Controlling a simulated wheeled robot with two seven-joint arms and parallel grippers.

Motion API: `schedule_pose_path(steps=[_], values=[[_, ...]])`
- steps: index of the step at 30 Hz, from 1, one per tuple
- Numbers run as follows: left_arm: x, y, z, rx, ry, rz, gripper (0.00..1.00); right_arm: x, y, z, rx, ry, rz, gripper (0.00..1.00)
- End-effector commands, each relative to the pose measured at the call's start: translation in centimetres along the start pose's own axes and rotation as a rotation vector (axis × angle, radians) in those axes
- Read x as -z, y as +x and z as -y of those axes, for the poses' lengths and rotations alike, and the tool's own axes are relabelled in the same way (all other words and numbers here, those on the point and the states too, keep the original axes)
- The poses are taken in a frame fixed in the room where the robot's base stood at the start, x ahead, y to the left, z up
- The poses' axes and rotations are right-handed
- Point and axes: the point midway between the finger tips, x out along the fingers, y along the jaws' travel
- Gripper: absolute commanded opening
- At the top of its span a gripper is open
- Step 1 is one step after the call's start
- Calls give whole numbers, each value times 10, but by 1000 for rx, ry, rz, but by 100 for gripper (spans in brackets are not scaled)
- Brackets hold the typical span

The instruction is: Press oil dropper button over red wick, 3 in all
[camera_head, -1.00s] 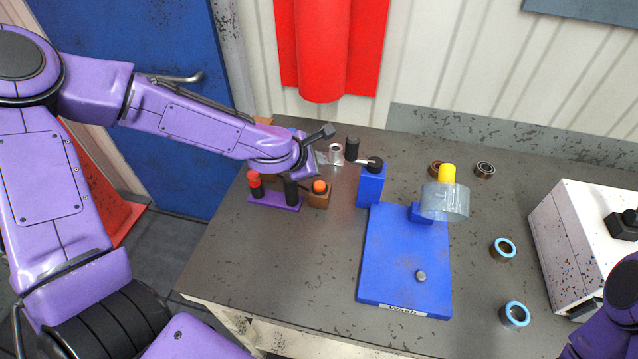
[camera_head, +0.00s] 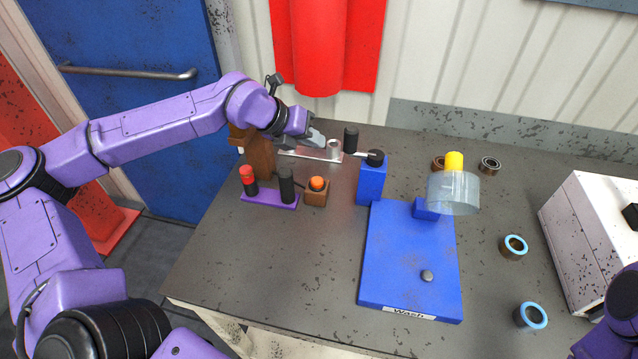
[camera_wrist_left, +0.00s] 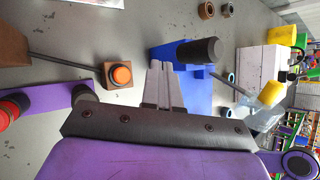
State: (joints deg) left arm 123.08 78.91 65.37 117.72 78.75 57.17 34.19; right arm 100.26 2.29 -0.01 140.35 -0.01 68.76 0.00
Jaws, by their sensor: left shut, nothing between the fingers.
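The orange button (camera_head: 317,183) sits on a small brown box on the table, and it also shows in the left wrist view (camera_wrist_left: 121,75). A tall brown stand (camera_head: 261,158), seemingly the oil dropper, rises behind the purple base (camera_head: 268,199). The base bears a red-topped piece (camera_head: 247,175), seemingly the red wick, and a black cylinder (camera_head: 287,186). The stand's head is partly hidden by my arm; I cannot tell if it is exactly over the red piece. My left gripper (camera_head: 318,139) is shut and empty, behind and above the button, apart from it. My right gripper is out of view.
A blue post (camera_head: 371,182) with a black knob stands right of the button. Beyond it are a blue Wash plate (camera_head: 395,262) with a clear cup (camera_head: 453,193), several rings, and a white box (camera_head: 585,245). The front left tabletop is clear.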

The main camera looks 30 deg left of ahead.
Motion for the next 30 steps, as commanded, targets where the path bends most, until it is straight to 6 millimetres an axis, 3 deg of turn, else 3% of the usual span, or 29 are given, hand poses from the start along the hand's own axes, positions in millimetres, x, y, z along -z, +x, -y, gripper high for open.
schedule_pose_path(steps=[16,30], values=[[2,4,0,19,-29,-10,0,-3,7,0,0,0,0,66],[36,48,-32,17,-30,-8,0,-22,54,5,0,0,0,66]])
